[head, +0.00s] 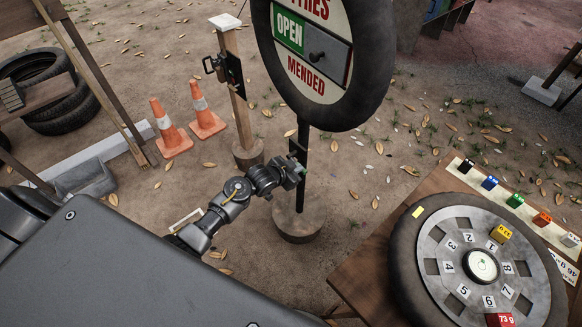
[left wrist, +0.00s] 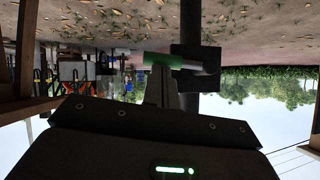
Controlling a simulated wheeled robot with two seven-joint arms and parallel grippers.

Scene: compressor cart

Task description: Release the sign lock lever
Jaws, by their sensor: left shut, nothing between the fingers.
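The round tyre sign (head: 345,108) shows a green OPEN panel (head: 289,31) and stands on a dark post (head: 301,190). In the left wrist view, which looks upside down, a lever with a green end (left wrist: 163,61) and a grey shaft comes from a black block (left wrist: 195,62) on the post. My left gripper (head: 294,172) is at the post, below the sign. Its fingers (left wrist: 168,84) are shut and empty, right beside the green end; I cannot tell whether they touch it. In the head view the gripper mostly hides the lever. My right gripper is not in view.
A wooden post (head: 236,85) with a black fitting and two orange cones (head: 171,130) stand left of the sign. A wooden table (head: 362,262) with a numbered tyre wheel (head: 427,262) and several coloured blocks is at the right. Leafy ground lies between.

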